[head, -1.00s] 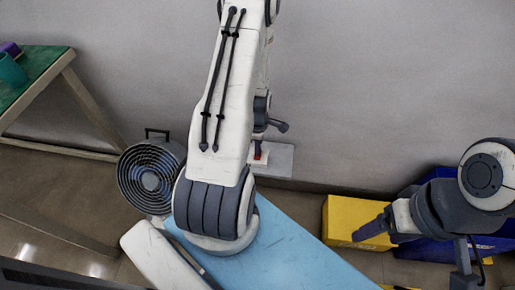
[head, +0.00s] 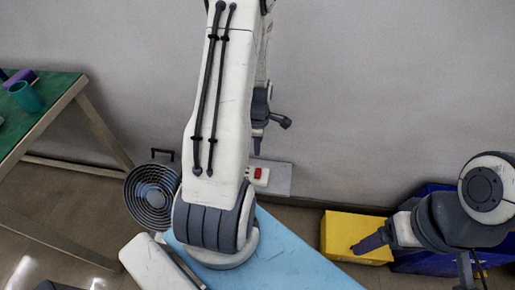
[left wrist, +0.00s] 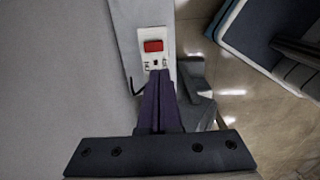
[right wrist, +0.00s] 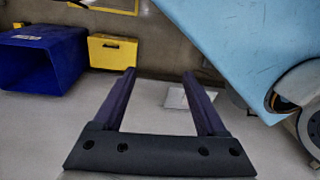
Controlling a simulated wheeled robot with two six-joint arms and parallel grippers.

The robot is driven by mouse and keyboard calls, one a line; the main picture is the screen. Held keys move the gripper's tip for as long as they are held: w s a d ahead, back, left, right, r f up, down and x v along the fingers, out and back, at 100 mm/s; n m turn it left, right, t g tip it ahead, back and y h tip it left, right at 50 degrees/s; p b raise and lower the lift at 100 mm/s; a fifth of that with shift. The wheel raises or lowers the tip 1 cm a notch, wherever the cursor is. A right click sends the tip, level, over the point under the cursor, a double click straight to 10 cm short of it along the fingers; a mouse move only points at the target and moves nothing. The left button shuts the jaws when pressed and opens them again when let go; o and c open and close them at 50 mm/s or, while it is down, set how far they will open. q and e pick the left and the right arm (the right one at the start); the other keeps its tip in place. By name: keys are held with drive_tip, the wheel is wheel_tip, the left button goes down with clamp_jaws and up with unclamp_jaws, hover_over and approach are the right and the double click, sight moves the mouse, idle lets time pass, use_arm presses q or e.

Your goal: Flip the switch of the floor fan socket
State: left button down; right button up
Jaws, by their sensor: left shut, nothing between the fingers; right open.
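The floor fan (head: 152,193), dark and round with a handle, stands on the floor by the wall. A white socket (head: 262,183) with a red switch (head: 258,173) sits on a grey panel low on the wall. My left gripper (head: 257,150) is shut and empty, pointing down just above the switch in the head view. In the left wrist view its fingertips (left wrist: 157,76) lie close to the lower end of the socket (left wrist: 144,62), below the red switch (left wrist: 153,46); I cannot tell whether they touch. My right gripper (head: 357,249) is open and empty; its fingers (right wrist: 158,74) are spread.
A yellow box (head: 340,235) and a blue bin (head: 415,262) stand along the wall at right. A green-topped table (head: 55,92) with a teal cup (head: 26,97) is at left. A light blue surface (head: 285,262), possibly part of my base, fills the foreground.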

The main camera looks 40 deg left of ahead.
drive_tip(key=shift+c, duration=1.2)
drive_tip(key=c, duration=0.5)
clamp_jaws()
use_arm(q)
drive_tip(key=w+d+r+m, duration=0.1)
drive_tip(key=d+r+m, duration=0.5)
drive_tip(key=d+m, duration=0.15)
drive_tip(key=d+r+m, duration=0.5)
drive_tip(key=d+m, duration=0.1)
drive_tip(key=d, duration=0.3)
drive_tip(key=s+d+r+m, duration=0.5)
drive_tip(key=s+d+m, duration=0.1)
drive_tip(key=m, duration=0.3)
drive_tip(key=s+d+r+m+h, duration=0.1)
drive_tip(key=s+d+r+m, duration=0.4)
drive_tip(key=s+d+m, duration=0.2)
drive_tip(key=shift+s+d+m, duration=0.2)
drive_tip(key=shift+s+m, duration=0.95)
drive_tip(key=shift+s, duration=0.1)
drive_tip(key=shift+r, duration=0.1)
